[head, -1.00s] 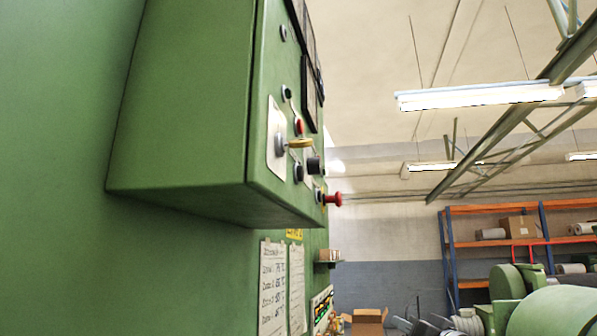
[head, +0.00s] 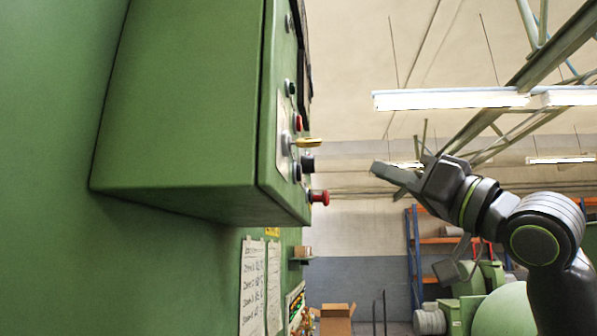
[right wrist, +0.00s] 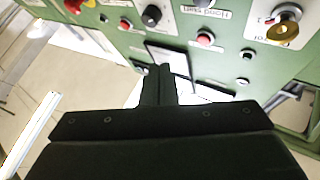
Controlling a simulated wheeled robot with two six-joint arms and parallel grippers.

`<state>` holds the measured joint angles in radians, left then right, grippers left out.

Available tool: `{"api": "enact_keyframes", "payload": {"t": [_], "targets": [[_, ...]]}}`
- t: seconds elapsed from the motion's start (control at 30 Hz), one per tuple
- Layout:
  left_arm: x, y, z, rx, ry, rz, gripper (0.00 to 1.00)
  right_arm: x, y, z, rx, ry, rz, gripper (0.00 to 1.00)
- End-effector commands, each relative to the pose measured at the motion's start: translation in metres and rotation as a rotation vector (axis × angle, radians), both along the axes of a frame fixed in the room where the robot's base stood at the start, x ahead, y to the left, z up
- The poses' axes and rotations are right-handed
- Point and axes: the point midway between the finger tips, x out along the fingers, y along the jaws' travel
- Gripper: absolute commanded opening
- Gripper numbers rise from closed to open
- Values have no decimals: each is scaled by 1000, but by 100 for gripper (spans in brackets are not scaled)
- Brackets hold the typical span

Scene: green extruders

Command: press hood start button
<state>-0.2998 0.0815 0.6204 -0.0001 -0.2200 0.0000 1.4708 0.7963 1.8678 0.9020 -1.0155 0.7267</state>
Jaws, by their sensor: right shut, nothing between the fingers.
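The green control box (head: 180,100) hangs at the left in the head view, its button face seen nearly edge-on. It carries a red button (head: 298,122), a yellow handle (head: 307,142), a black knob (head: 307,163) and a red mushroom button (head: 319,197). My right gripper (head: 378,168) is shut and empty, to the right of this face and apart from it. In the right wrist view its closed fingers (right wrist: 160,75) point toward the panel, which appears upside down. My left gripper is out of view.
Paper sheets (head: 253,285) hang below the box, near a small ledge (head: 301,260). A cardboard box (head: 336,318) and shelving (head: 440,240) stand farther back. The air between my right gripper and the panel is clear.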

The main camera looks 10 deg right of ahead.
Motion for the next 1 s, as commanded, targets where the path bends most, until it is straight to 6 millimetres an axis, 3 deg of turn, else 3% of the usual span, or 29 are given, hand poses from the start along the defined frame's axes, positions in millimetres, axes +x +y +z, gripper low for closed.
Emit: {"api": "enact_keyframes", "payload": {"t": [0.37,1.0], "targets": [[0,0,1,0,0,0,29,2,4,0,0,0,1,0],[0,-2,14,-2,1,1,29,23,77,0,0,1,2,0]]}}
